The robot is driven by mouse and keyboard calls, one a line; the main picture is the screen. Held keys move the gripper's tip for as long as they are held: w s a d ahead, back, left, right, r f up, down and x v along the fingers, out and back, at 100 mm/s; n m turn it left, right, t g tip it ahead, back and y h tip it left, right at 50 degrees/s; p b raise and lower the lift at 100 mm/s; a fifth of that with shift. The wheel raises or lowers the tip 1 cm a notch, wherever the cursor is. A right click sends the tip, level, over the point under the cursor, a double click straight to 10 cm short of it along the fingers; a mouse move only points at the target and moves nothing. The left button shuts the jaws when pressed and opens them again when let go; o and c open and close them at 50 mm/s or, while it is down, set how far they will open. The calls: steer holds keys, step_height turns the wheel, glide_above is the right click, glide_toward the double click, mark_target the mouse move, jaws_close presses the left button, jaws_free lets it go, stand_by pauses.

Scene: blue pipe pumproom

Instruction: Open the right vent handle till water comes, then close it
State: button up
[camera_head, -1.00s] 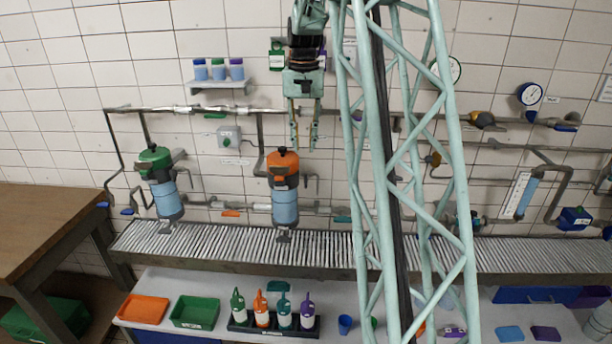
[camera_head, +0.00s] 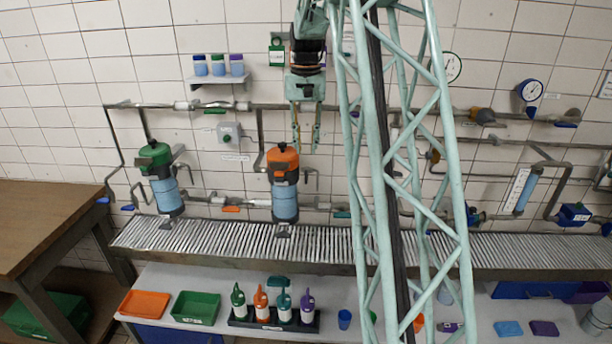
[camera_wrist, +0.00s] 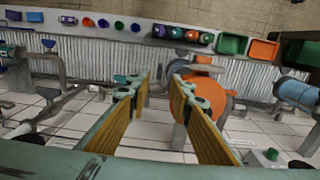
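Two filter housings with blue clear bowls hang on the pipework in the head view. The right one has an orange cap (camera_head: 283,165), and the left one has a green cap (camera_head: 154,158). I cannot make out which part is the vent handle. My gripper (camera_head: 306,147) points down, just right of the orange cap's top in the picture. In the wrist view, my gripper (camera_wrist: 160,78) is open, with nothing seen between its fingers. The orange cap (camera_wrist: 212,97) lies behind its right finger, partly hidden. No water flow is visible.
A ribbed grey rack (camera_head: 330,250) runs below the housings. The bench below holds an orange tray (camera_head: 145,304), a green tray (camera_head: 196,308) and several bottles (camera_head: 262,303). Pipes cross the tiled wall (camera_head: 60,140) close behind my gripper. A wooden table (camera_head: 45,220) stands at left.

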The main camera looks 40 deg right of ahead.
mark_target(306, 174)
step_height(306, 174, down, 12)
steer(key=shift+r, duration=0.2)
stand_by(0.4)
steer(key=shift+c, duration=0.2)
jaws_close()
